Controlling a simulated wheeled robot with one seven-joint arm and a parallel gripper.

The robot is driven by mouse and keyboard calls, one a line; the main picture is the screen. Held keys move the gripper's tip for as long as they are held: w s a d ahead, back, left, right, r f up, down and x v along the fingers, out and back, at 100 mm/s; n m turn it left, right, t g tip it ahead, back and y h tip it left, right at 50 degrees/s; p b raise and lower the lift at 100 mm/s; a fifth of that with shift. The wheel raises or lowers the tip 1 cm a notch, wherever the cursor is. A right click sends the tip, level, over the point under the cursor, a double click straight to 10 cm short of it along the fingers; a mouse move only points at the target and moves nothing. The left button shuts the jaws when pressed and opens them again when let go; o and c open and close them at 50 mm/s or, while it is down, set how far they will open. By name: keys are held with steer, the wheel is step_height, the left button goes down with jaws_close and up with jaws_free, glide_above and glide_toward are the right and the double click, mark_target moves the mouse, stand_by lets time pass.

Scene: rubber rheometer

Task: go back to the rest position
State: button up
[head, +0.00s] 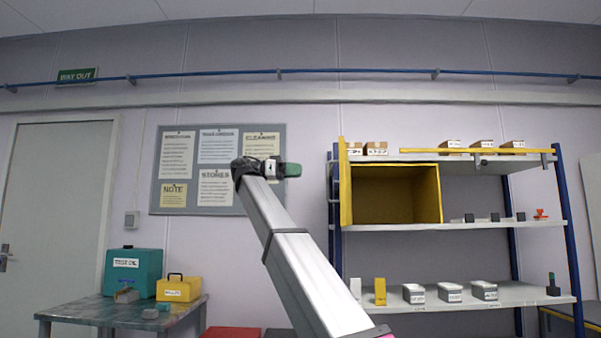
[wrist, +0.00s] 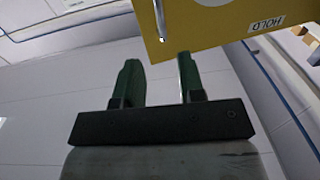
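My gripper (head: 292,170) is raised in front of the notice board, left of the shelf rack, pointing right in the head view. In the wrist view its two green fingers (wrist: 158,82) stand apart with nothing between them. The gripper is open and empty. A yellow panel (wrist: 225,25) with a label reading HOLD and a pale bar like a handle fills the upper right of the wrist view, beyond the fingertips. It looks like the door (head: 345,182) of the yellow cabinet (head: 398,195), which stands open on the rack.
The shelf rack (head: 440,228) on the right holds boxes and small blocks. At lower left a table (head: 75,310) carries a teal box (head: 132,270) and a yellow case (head: 180,290). The notice board (head: 225,135) is on the wall behind my arm. A door (head: 55,210) is at far left.

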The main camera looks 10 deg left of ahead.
stand_by(0.4)
steer(key=w+d+f+n+t+y, duration=0.15)
steer(key=w+d+f+n, duration=0.3)
steer(key=f, duration=0.95)
steer(key=w+d+f+n+y, duration=0.2)
steer(key=w+d+f+n, duration=0.3)
steer(key=f, duration=0.8)
steer(key=w+d+f+n+y, duration=0.1)
steer(key=w+d+f, duration=0.2)
steer(key=d+f, duration=0.75)
steer(key=s+d+f+n+g+y, duration=0.1)
steer(key=d+f+y, duration=0.15)
steer(key=f, duration=0.75)
steer(key=s+d+f+n+y, duration=0.1)
steer(key=d+f+n, duration=0.15)
steer(key=f, duration=0.65)
steer(key=s+d+f+n+g+y, duration=0.1)
steer(key=s+d+f, duration=0.15)
steer(key=f, duration=0.75)
steer(key=s+d+f+g+y, duration=0.1)
steer(key=s+d+f+y, duration=0.3)
steer(key=s+f, duration=0.6)
steer(key=s+d+f+g+y, duration=0.2)
steer(key=s+d+f+y, duration=0.2)
steer(key=s+f, duration=0.7)
step_height(320, 180, down, 6)
steer(key=shift+s+d+f+n+y, duration=0.1)
steer(key=shift+s+d+n+y, duration=0.25)
steer(key=shift+d, duration=0.75)
steer(key=shift+w+a, duration=0.1)
